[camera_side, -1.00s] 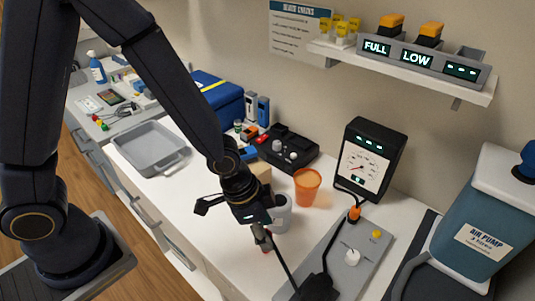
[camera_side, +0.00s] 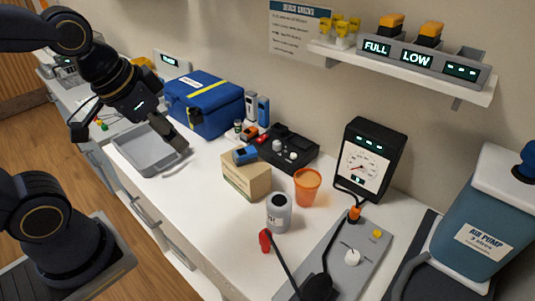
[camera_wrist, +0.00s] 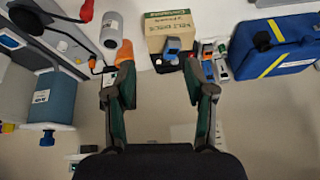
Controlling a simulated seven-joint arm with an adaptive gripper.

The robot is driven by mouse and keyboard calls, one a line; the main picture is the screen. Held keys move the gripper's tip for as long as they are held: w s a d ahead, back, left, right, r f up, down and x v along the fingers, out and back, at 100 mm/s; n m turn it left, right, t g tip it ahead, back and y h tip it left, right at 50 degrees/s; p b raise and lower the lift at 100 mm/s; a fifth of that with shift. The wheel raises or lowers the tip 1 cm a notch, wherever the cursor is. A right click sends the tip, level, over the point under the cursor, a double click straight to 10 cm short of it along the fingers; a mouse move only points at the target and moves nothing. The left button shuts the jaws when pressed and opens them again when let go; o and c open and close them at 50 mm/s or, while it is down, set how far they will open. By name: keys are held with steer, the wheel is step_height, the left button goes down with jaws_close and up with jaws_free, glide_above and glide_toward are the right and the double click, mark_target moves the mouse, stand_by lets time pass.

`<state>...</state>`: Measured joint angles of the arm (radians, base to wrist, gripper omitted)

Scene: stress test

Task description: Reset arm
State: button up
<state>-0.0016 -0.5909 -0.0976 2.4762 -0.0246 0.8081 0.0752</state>
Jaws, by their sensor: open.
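My gripper (camera_side: 176,140) hangs above the right end of the grey tray (camera_side: 120,137) in the side view, with my arm drawn back to the upper left. In the wrist view my gripper (camera_wrist: 160,78) shows two dark fingers spread wide apart, with nothing between them.
A blue case (camera_side: 204,104) stands close to the right of my gripper. A cardboard box (camera_side: 246,181) with a blue device (camera_side: 245,154) on top, an orange cup (camera_side: 307,188) and a gauge (camera_side: 366,164) stand farther right. A shelf (camera_side: 470,87) juts from the wall.

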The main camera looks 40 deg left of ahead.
steer(key=s+a+n, duration=0.1)
steer(key=s+a+r, duration=0.1)
steer(key=shift+s+a+r+n, duration=0.15)
steer(key=shift+s+r+n, duration=0.15)
steer(key=shift+s+n, duration=0.1)
